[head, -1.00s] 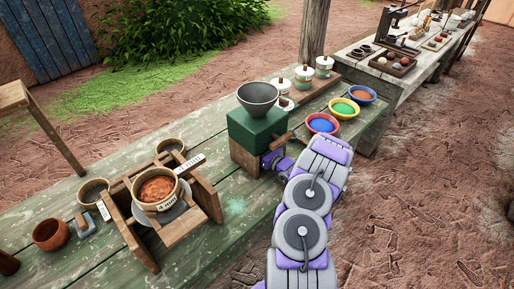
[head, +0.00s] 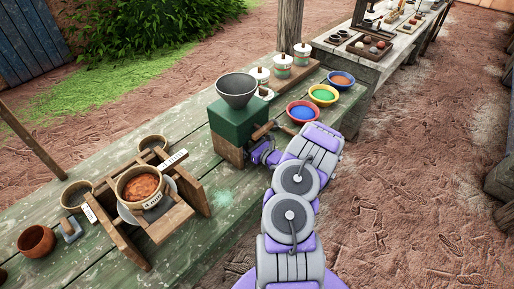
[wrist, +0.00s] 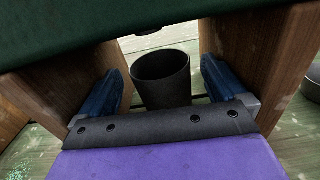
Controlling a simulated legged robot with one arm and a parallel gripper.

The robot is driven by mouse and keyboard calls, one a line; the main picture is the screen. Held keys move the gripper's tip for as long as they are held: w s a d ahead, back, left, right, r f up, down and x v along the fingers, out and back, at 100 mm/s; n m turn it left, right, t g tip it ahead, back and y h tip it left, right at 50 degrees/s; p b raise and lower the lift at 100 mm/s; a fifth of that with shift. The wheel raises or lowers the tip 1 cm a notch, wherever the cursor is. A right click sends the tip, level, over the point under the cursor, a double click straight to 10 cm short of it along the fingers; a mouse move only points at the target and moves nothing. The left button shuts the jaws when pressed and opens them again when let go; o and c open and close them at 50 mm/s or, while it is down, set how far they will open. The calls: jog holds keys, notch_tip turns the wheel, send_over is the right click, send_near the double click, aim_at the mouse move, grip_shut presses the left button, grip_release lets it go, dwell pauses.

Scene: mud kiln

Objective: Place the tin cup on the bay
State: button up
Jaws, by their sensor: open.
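A dark cup (wrist: 163,84), which I take for the tin cup, stands upright under the green box of the mill (head: 236,122), between its wooden side legs. My gripper (wrist: 161,66) is open, with one blue finger on each side of the cup. I see gaps between fingers and cup, clearer on the right. In the head view my gripper (head: 264,153) reaches low into the side of the mill, and the cup is hidden there. I cannot tell which place is the bay.
The mill carries a grey funnel (head: 237,92) and a side handle. Bowls of blue (head: 302,113), green and orange powder stand right of it. Lidded jars (head: 282,66) are behind. A wooden stand with a sieve (head: 139,187) is at left.

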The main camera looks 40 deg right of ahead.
jog(key=s, duration=0.3)
jog(key=s+p, duration=0.1)
jog(key=s, duration=0.2)
jog(key=s+p, duration=0.1)
jog(key=s, duration=0.1)
jog(key=shift+s+d, duration=0.35)
jog(key=shift+s, duration=0.05)
